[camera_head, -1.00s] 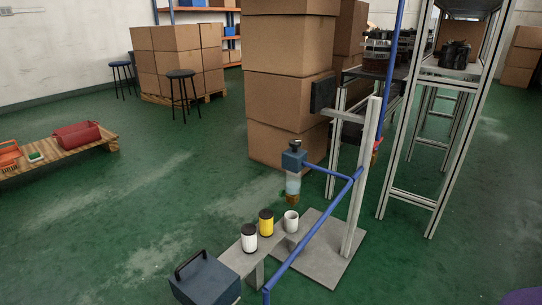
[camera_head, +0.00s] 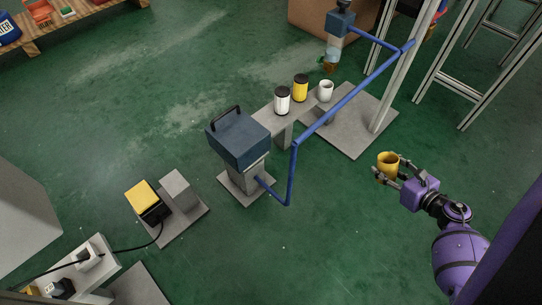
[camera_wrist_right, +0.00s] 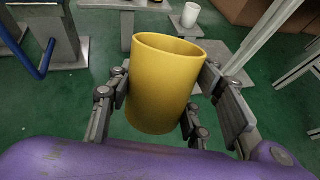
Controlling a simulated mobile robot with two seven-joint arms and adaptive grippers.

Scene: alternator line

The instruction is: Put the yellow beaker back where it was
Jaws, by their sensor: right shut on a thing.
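The yellow beaker (camera_head: 387,164) is an open-topped cup, held upright in my right gripper (camera_head: 389,172) above the green floor at the right. In the right wrist view the beaker (camera_wrist_right: 163,88) fills the middle, with a finger of the gripper (camera_wrist_right: 163,105) against each side; it looks empty at the rim. A grey bench (camera_head: 262,118) holds a white canister with a dark lid (camera_head: 282,100), a yellow canister with a dark lid (camera_head: 300,88) and a white cup (camera_head: 325,91). The beaker is apart from the bench. My left gripper is not in view.
A blue rail (camera_head: 340,104) runs between the bench and my right gripper, joined to a grey post (camera_head: 403,66) on a base plate (camera_head: 357,141). A blue box with a handle (camera_head: 238,140) stands at the bench's near end. Open floor (camera_head: 335,220) lies left of my gripper.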

